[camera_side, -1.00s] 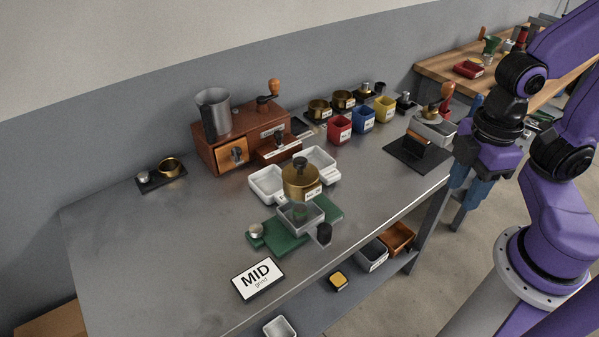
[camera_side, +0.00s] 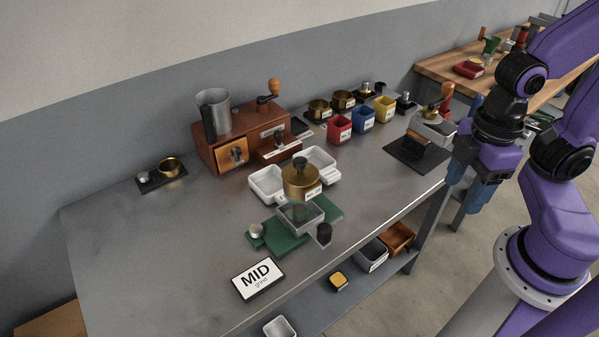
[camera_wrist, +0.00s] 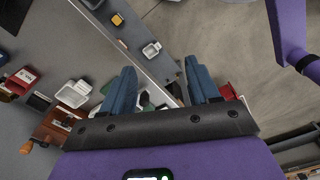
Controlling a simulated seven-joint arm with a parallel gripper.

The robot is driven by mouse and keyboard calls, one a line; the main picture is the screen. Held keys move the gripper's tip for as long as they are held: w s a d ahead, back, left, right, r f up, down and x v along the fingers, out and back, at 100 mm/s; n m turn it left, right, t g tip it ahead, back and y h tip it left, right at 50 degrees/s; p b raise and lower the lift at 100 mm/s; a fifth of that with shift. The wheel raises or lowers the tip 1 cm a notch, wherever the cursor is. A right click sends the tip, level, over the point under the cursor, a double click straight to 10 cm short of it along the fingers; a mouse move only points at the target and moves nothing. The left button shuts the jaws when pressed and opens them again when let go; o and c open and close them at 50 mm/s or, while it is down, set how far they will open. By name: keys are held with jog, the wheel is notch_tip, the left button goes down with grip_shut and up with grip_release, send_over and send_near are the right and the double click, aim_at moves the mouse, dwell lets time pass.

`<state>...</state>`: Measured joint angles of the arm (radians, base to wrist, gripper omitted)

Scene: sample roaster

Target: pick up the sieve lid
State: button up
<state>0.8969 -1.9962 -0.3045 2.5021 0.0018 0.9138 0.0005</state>
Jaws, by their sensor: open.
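A brass sieve (camera_side: 301,184) with a label stands over a clear tray (camera_side: 300,217) on a green base (camera_side: 277,242) in the side view. A brass lid with a dark knob (camera_side: 299,163) appears to sit on top of the sieve; I take this as the sieve lid. My gripper (camera_side: 464,196) is open and empty, well to the right of the sieve, near the table's front edge. In the wrist view my two blue fingers (camera_wrist: 161,82) are spread apart with nothing between them. I cannot make out the lid in the wrist view.
White dishes (camera_side: 268,184) stand close behind the sieve. A wooden grinder (camera_side: 215,155) stands at the back. Red (camera_side: 340,130), blue and yellow cups are at back right, near a device on a dark mat (camera_side: 407,160). A MID sign (camera_side: 258,278) is in front.

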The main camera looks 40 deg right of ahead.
jog(key=w+a+f+m+y, duration=0.1)
jog(key=w+a+y, duration=0.1)
jog(key=a, duration=0.3)
jog(key=w+a+f+m+y, duration=0.1)
jog(key=w+a+f+y, duration=0.1)
jog(key=a, duration=0.2)
jog(key=m+t, duration=0.6)
jog(key=t, duration=0.6)
send_near(293, 170)
jog(key=shift+w+a+r+y, duration=0.1)
jog(key=shift+w+r+y, duration=0.1)
jog(key=shift+w, duration=0.35)
jog(key=shift+w+a+r+y, duration=0.1)
jog(key=shift+w+y, duration=0.1)
jog(key=shift+w, duration=0.3)
jog(key=shift+w+f, duration=0.1)
jog(key=shift+w, duration=0.1)
jog(key=shift+x, duration=3.55)
grip_shut()
